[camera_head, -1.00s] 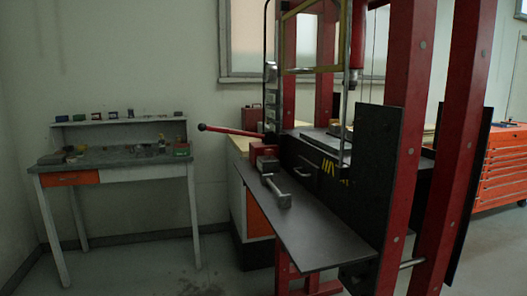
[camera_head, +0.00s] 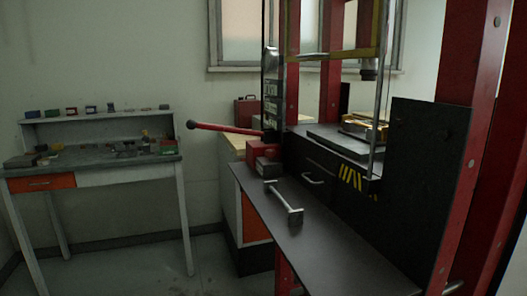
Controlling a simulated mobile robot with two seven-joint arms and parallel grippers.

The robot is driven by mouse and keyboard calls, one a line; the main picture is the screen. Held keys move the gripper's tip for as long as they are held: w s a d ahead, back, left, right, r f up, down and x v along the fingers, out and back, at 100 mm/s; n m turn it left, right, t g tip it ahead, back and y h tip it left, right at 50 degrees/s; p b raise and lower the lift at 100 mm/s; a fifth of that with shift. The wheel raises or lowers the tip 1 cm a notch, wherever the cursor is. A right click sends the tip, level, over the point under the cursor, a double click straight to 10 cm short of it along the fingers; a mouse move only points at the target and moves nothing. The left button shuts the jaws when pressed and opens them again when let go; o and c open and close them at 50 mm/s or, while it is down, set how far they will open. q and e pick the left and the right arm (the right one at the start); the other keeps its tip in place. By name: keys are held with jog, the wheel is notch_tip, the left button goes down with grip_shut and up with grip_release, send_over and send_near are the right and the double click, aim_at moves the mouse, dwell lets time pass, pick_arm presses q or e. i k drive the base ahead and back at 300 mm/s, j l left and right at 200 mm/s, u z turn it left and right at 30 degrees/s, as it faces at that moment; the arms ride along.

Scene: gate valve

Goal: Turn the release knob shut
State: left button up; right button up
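A red hydraulic press pump (camera_head: 264,153) with a long red lever (camera_head: 225,128) ending in a dark ball is at the near left side of the press. The lever points left, nearly level. A grey metal bar with wider ends (camera_head: 284,202) lies at the left end of the dark shelf (camera_head: 315,245), just in front of the pump. I cannot make out with certainty which part is the release knob, or how far it is turned. Neither of my grippers is in view.
Red press uprights (camera_head: 470,160) and a dark upright panel (camera_head: 425,190) stand at the right. A brass-coloured piece (camera_head: 364,127) sits on the press bed. A workbench (camera_head: 95,170) with small items stands at the left. Open floor lies between bench and press.

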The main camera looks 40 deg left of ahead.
aim_at(270, 154)
jog(key=i+j, duration=0.15)
jog(key=j, duration=0.2)
jog(key=i+j, duration=0.15)
jog(key=j, duration=0.2)
jog(key=i+j, duration=0.15)
jog(key=j, duration=0.2)
jog(key=i+j, duration=0.15)
jog(key=j, duration=0.2)
jog(key=i+j, duration=0.15)
jog(key=j, duration=0.2)
